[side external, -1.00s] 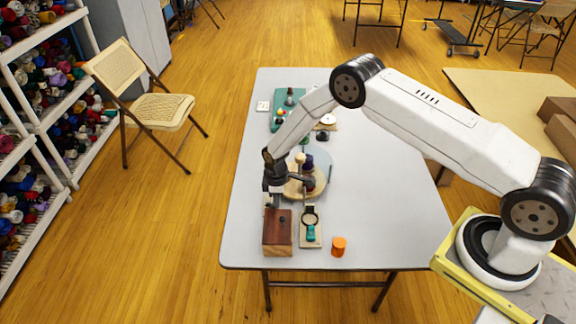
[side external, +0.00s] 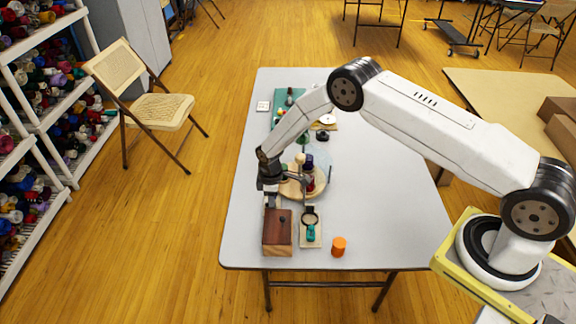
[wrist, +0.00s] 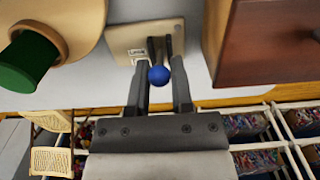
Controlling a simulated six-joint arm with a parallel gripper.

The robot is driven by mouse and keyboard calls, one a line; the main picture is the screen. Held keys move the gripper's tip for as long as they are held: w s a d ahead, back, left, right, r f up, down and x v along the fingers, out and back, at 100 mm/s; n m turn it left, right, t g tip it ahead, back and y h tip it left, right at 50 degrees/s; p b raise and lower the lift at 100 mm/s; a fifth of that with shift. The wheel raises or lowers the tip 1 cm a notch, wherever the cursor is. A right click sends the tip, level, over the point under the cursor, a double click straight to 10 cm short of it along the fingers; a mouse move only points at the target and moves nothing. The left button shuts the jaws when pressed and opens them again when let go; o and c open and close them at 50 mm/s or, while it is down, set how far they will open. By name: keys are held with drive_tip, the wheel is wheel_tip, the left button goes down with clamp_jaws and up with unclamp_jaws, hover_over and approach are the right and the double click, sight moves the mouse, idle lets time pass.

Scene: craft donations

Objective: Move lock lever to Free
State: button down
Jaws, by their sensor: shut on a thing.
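The lock lever shows in the wrist view as a round blue knob (wrist: 158,75) in front of a dark slotted bracket (wrist: 160,47) on a cream plate (wrist: 122,38). The plate carries a small white label (wrist: 137,57), too small to read. My gripper (wrist: 161,82) is shut on the blue knob, with one finger on either side. In the side view my gripper (side external: 272,201) is low over the table, just behind the brown wooden box (side external: 277,238). There the lever is mostly hidden by my wrist.
The brown box also stands close on the right in the wrist view (wrist: 265,45). A round wooden base with a green cylinder (wrist: 28,62) is at the left. A board with a teal-handled ring (side external: 311,231) and an orange cylinder (side external: 339,246) are at the table's front. The table's right side is clear.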

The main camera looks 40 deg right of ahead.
drive_tip(key=shift+w+a+r, duration=0.1)
drive_tip(key=shift+w+a, duration=0.5)
drive_tip(key=shift+w, duration=0.05)
drive_tip(key=shift+a, duration=0.1)
drive_tip(key=shift+w+a, duration=0.45)
drive_tip(key=c, duration=1)
unclamp_jaws()
